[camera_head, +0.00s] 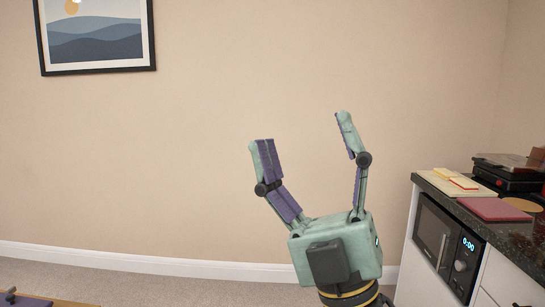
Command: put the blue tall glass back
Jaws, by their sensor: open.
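My gripper (305,135) is open and empty, its two green and purple fingers spread apart and pointing up. It is raised in front of a bare beige wall, left of the counter. No blue tall glass is in view.
A dark speckled counter (456,201) stands at the right, with a microwave (434,238) built in below. Cutting boards (494,209) and a dark appliance (510,176) lie on it. A wooden surface (62,303) shows at the lower left. The carpet between is clear.

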